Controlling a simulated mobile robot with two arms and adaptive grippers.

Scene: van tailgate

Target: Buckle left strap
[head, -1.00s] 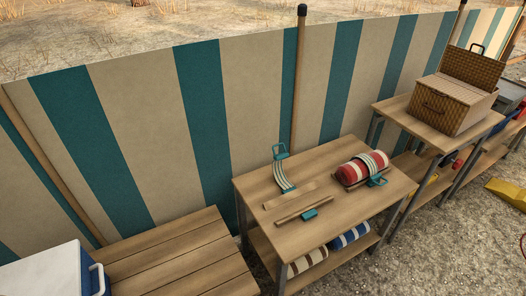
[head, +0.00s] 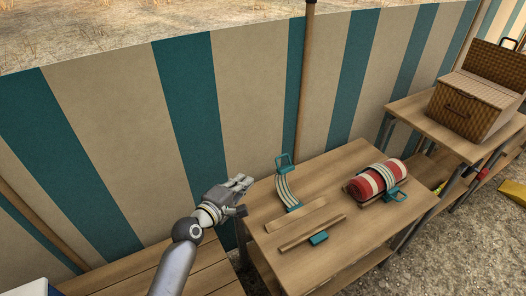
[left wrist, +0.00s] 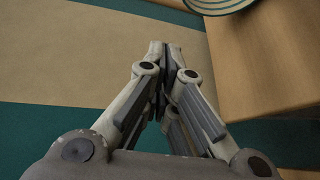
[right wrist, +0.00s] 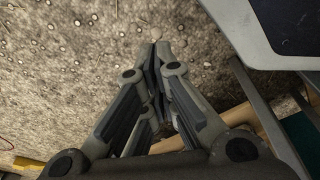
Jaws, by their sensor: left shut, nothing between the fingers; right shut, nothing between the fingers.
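The left strap (head: 287,192), striped white and dark, lies curved on the left part of the wooden table (head: 350,205). A teal loop (head: 284,162) is at its far end; its striped end also shows at the top of the left wrist view (left wrist: 222,4). A teal block (head: 319,239) sits against a wooden bar at the table's front. A red and cream roll (head: 376,180) has a striped strap around it and a teal loop (head: 396,195). My left gripper (head: 247,183) is shut and empty, left of the table. My right gripper (right wrist: 159,45) is shut and empty over gravel.
A striped canvas screen (head: 245,110) with a pole (head: 306,90) stands behind. A wicker basket (head: 468,105) stands on another table to the right. A slatted bench (head: 200,278) is at lower left.

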